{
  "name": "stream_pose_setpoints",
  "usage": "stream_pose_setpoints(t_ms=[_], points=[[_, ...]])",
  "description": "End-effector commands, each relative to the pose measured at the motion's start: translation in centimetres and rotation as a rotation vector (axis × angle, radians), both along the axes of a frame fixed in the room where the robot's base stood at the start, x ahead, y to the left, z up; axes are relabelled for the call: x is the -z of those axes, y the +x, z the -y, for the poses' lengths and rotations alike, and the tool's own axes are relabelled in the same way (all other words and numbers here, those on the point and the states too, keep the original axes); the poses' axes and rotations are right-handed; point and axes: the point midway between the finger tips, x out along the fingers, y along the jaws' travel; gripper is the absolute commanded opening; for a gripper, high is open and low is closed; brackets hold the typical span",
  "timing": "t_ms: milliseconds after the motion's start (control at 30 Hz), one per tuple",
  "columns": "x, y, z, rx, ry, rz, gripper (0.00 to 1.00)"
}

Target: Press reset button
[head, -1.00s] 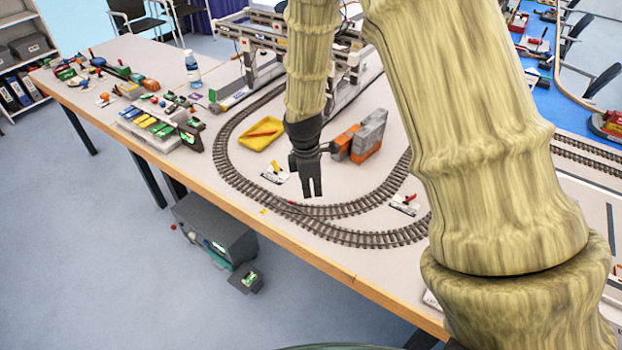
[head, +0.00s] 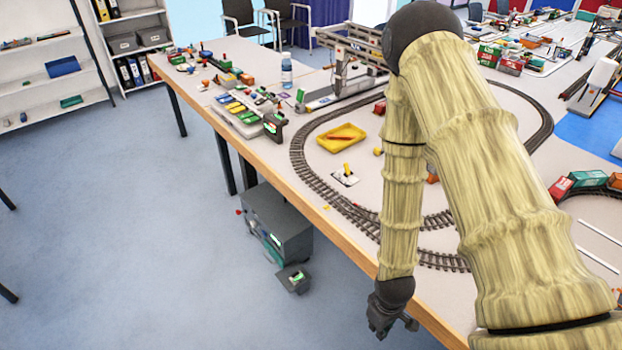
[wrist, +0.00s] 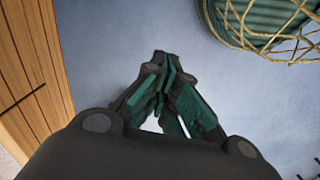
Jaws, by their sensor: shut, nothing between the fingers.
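No button marked as reset can be made out. A control panel (head: 240,108) with rows of yellow, green and blue keys lies on the table near its front edge, left of the track. A dark grey box (head: 280,222) with a lit green display and a small red knob (head: 238,212) on its left stands low beside the table legs. A smaller box (head: 294,278) with a green display is in front of it. My gripper (head: 381,326) is shut and empty, pointing down off the table's front edge. The wrist view shows its fingers together (wrist: 170,62) above blue floor.
The table's wooden front edge (head: 350,258) is close to my gripper; its wood also shows in the wrist view (wrist: 32,75). A track loop (head: 320,185), yellow tray (head: 341,138) and gantry crane (head: 352,62) occupy the table. The floor at left is clear.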

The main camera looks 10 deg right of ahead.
Motion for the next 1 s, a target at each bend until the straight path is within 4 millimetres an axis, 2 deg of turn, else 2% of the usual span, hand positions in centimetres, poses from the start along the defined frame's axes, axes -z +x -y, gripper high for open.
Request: stream_pose_setpoints(t_ms=[33, 133, 300, 400, 567, 1000], points=[[2.2, -2.4, -0.2, 0.061, 0.002, -0.01, 0.0], [4.6, -6.0, -0.6, 0.191, 0.006, -0.007, 0.0], [7.1, -10.7, -1.0, 0.367, 0.006, -0.001, 0.0], [7.7, -12.4, -1.1, 0.431, 0.006, 0.002, 0.0], [8.0, -13.4, -1.2, 0.478, 0.005, 0.008, 0.0], [8.0, -13.4, -1.2, 0.48, 0.005, 0.008, 0.0]])
